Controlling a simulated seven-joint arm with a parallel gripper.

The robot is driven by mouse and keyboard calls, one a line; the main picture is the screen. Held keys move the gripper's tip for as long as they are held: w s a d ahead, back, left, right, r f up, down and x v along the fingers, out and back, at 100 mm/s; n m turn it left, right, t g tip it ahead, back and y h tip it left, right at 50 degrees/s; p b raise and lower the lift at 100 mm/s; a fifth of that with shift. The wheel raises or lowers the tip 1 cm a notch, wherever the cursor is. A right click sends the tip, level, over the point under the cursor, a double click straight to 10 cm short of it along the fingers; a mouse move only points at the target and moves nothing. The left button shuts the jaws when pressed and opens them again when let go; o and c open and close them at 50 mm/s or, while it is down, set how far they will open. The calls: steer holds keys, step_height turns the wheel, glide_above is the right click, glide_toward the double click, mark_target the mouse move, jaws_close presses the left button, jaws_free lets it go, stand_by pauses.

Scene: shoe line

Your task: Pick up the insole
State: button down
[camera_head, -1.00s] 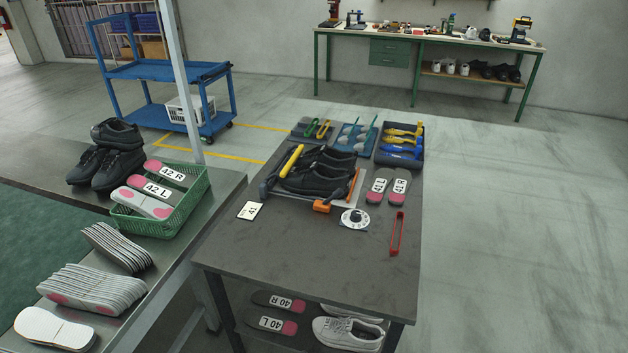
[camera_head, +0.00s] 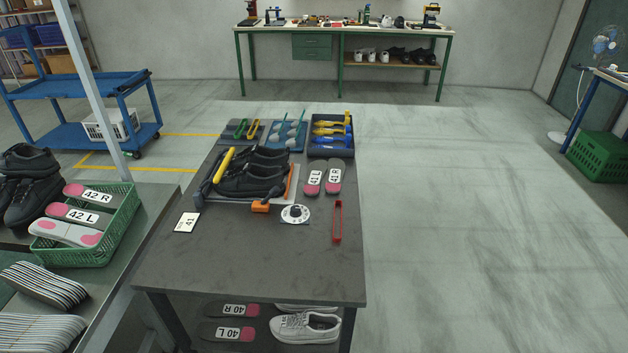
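Two grey insoles with pink heels lie side by side on the dark worktable (camera_head: 240,262), right of the black shoes: the left one (camera_head: 313,190) and the right one (camera_head: 335,166), each with a white label. Labelled insoles 42 R (camera_head: 72,191) and 42 L (camera_head: 60,211) lie in a green basket (camera_head: 115,240) at the left. Insoles 40 R (camera_head: 262,310) and 40 L (camera_head: 208,332) lie on the shelf under the table. My gripper is not in view.
Black shoes (camera_head: 250,182) sit in a fixture on the table. A card marked 41 (camera_head: 186,222), a white dial (camera_head: 295,214), red tweezers (camera_head: 337,222) and a tool tray (camera_head: 331,151) are near. The table's front is clear. Open floor (camera_head: 450,220) lies right.

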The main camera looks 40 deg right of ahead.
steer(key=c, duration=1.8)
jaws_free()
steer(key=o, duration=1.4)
